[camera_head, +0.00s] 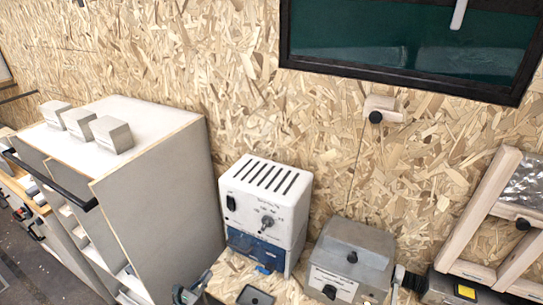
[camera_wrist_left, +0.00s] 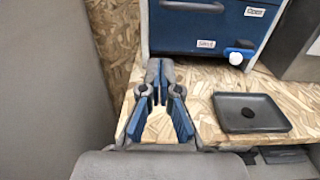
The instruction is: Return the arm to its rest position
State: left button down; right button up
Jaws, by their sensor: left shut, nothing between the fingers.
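My left gripper (camera_head: 190,292) shows at the bottom edge of the head view, low and in front of the white and blue device (camera_head: 266,208). In the left wrist view my left gripper (camera_wrist_left: 160,68) is shut and empty, with its fingertips together just over the wooden bench top (camera_wrist_left: 195,82). It is apart from the blue front of the device (camera_wrist_left: 205,30) and to the left of a small dark tray (camera_wrist_left: 250,112). My right gripper is not in view.
A grey cabinet (camera_head: 165,180) stands close on the left, with several small grey blocks (camera_head: 111,135) on top. A grey lidded box (camera_head: 350,260) stands right of the device. A wooden frame (camera_head: 490,225) leans at the far right. The chipboard wall (camera_head: 230,60) closes the back.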

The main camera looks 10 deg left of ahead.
pick_arm(q)
jog(key=s+f+n+g+y, duration=0.2)
jog(key=s+n+y, duration=0.15)
jog(key=n, duration=0.55)
jog(key=s+a+f+n+g+y, duration=0.1)
jog(key=s+f+n+g+y, duration=0.15)
jog(key=s+n, duration=0.45)
jog(key=s+f+n+g+y, duration=0.1)
jog(key=s+f+n+y, duration=0.15)
jog(key=n, duration=0.95)
jog(key=s+d+f+n+g+h, duration=0.15)
jog(key=s+d+n+g, duration=0.3)
jog(key=s, duration=0.45)
jog(key=s+d+f+n+g+h, duration=0.1)
jog(key=s+d+f+n+g, duration=0.1)
jog(key=s+d+n+g, duration=0.5)
jog(key=s+a+f+m+t, duration=0.1)
jog(key=s+f, duration=0.1)
jog(key=f, duration=1.1)
jog(key=s+a+f+m+t, duration=0.1)
jog(key=s+a+f, duration=0.1)
jog(key=f, duration=1.1)
jog(key=s+a+f+g, duration=0.1)
jog(key=s+a+f, duration=0.1)
jog(key=s+f, duration=1.2)
jog(key=shift+s+f, duration=0.25)
jog(key=shift+s, duration=0.05)
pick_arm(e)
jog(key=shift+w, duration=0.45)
